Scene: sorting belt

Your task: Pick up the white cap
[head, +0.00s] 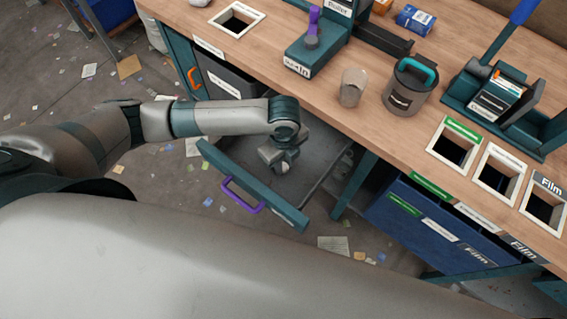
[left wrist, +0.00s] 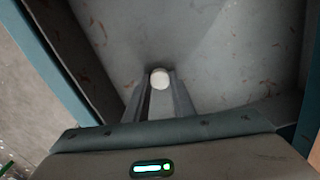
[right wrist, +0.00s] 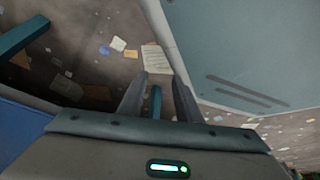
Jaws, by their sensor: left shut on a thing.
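The white cap (left wrist: 159,78) shows in the left wrist view as a small round white disc over the grey metal floor of an open drawer. My left gripper (left wrist: 160,88) is shut on it, one finger on each side. In the head view my left gripper (head: 281,164) points down inside the open drawer (head: 322,150), and I cannot make out the cap there. My right gripper (left wrist: 160,88) is absent from the head view; in the right wrist view my right gripper (right wrist: 160,80) is open and empty, above the floor.
The drawer's teal front with a purple handle (head: 242,196) is close below my left gripper. The wooden worktop (head: 300,97) above holds a grey cup (head: 352,87), a dark canister (head: 408,88) and framed slots. A blue bin (head: 420,218) hangs under the worktop at right.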

